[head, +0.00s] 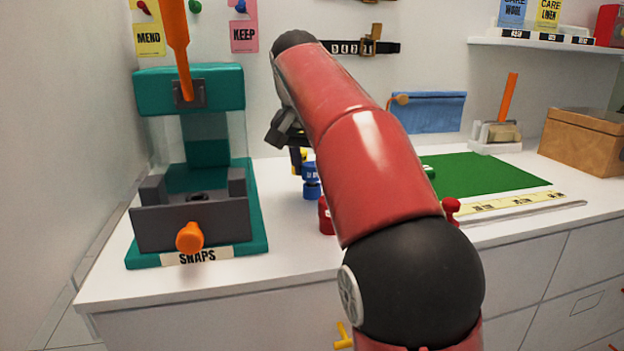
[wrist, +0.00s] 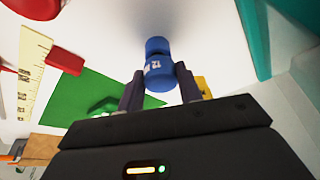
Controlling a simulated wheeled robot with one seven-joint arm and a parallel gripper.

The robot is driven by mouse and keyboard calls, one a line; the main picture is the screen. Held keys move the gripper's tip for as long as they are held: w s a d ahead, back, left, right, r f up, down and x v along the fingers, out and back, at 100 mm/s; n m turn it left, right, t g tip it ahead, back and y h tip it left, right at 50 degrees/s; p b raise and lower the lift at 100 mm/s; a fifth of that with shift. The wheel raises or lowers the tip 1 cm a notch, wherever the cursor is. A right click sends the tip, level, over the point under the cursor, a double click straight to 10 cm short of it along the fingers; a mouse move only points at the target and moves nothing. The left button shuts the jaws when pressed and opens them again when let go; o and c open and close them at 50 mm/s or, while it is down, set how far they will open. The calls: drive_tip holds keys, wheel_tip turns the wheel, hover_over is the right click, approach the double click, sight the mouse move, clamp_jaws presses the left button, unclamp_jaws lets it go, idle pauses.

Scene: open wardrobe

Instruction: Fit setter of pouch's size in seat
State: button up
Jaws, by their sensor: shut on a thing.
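A blue setter (head: 311,181) with a white size label stands upright at the counter, right of the press. In the wrist view the blue setter (wrist: 158,72) is between the fingers of my gripper (wrist: 160,88), which is shut on it; the label seems to read 12. I cannot tell if it is lifted. The teal SNAPS press (head: 190,90) is at the left. Its seat (head: 197,197) is a dark recess between grey walls, partly hidden by the grey front. A blue pouch (head: 435,112) hangs on the back wall; no size is readable on it.
A red setter (head: 325,217) and a yellow piece (head: 302,155) are close to the blue one. The press has an orange lever (head: 175,40) and orange front knob (head: 190,237).

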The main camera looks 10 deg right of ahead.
sight(310, 166)
drive_tip(key=shift+r+p, duration=0.6)
drive_tip(key=shift+p, duration=0.1)
drive_tip(key=shift+r, duration=0.6)
idle(0.8)
drive_tip(key=shift+r, duration=1.95)
idle(0.5)
